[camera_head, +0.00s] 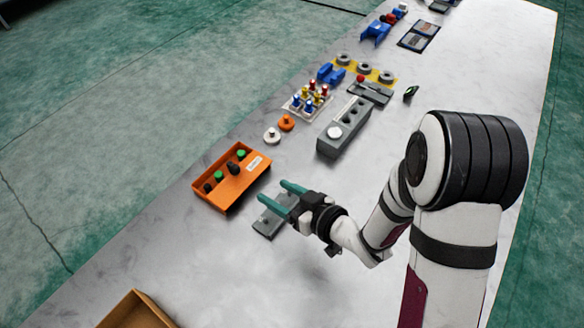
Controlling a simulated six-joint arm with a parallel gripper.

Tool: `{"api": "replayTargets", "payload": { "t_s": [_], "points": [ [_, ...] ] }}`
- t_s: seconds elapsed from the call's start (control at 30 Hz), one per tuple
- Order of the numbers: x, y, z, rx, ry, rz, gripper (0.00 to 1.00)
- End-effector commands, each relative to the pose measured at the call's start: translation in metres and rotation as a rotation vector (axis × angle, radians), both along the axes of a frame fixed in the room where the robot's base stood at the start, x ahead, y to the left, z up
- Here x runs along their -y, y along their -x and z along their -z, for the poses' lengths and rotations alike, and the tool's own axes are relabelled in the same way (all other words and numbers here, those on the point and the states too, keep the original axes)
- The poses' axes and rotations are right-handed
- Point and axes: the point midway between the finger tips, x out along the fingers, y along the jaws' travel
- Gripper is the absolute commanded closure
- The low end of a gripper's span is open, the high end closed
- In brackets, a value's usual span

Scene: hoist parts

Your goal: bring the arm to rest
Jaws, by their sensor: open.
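My gripper (286,193) is open, with two teal fingers spread apart and nothing seen between them. It is over or beside a flat grey plate (268,222) on the table, and partly hides it. I cannot tell its exact height above the plate. My arm reaches in from the right side of the view. An orange box (222,200) with green and black knobs lies just beyond the fingertips, to the left.
The long pale table (110,262) carries a grey block with a white knob (326,150), white and orange discs (286,123), a tray of coloured pegs (293,103) and blue parts (376,31). A cardboard box (135,308) is at the bottom left. Bare table lies between it and the orange box.

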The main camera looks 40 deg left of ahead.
Motion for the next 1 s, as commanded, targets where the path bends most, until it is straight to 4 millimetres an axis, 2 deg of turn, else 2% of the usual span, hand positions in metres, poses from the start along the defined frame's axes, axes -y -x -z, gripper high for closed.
{"api": "replayTargets", "payload": {
  "t_s": [0.13,0.17,0.23,0.27,0.3,0.33,0.37,0.4,0.43,0.47,0.5,0.53,0.57,0.6,0.63,0.7,0.8,0.9,1.0],
  "points": [
    [0.003,-0.006,-0.001,0.004,0.014,0.02,0.35],
    [0.007,-0.014,-0.001,0.009,0.033,0.048,0.35],
    [0.029,-0.047,-0.006,0.025,0.122,0.18,0.35],
    [0.047,-0.066,-0.01,0.027,0.178,0.265,0.35],
    [0.078,-0.09,-0.017,0.021,0.262,0.396,0.35],
    [0.106,-0.105,-0.023,0.003,0.328,0.505,0.35],
    [0.137,-0.115,-0.029,-0.025,0.394,0.612,0.35],
    [0.177,-0.12,-0.038,-0.08,0.472,0.749,0.35],
    [0.206,-0.117,-0.044,-0.133,0.525,0.847,0.35],
    [0.234,-0.109,-0.05,-0.194,0.573,0.939,0.35],
    [0.267,-0.092,-0.059,-0.292,0.625,1.054,0.35],
    [0.287,-0.075,-0.065,-0.374,0.657,1.13,0.35],
    [0.304,-0.055,-0.07,-0.464,0.681,1.198,0.35],
    [0.319,-0.027,-0.077,-0.588,0.7,1.273,0.35],
    [0.325,-0.005,-0.082,-0.681,0.706,1.315,0.35],
    [0.328,0.042,-0.093,-0.883,0.699,1.375,0.35],
    [0.318,0.087,-0.105,-1.094,0.668,1.397,0.35],
    [0.309,0.109,-0.112,-1.2,0.647,1.392,0.35],
    [0.306,0.114,-0.114,-1.23,0.644,1.389,0.35]
  ]
}}
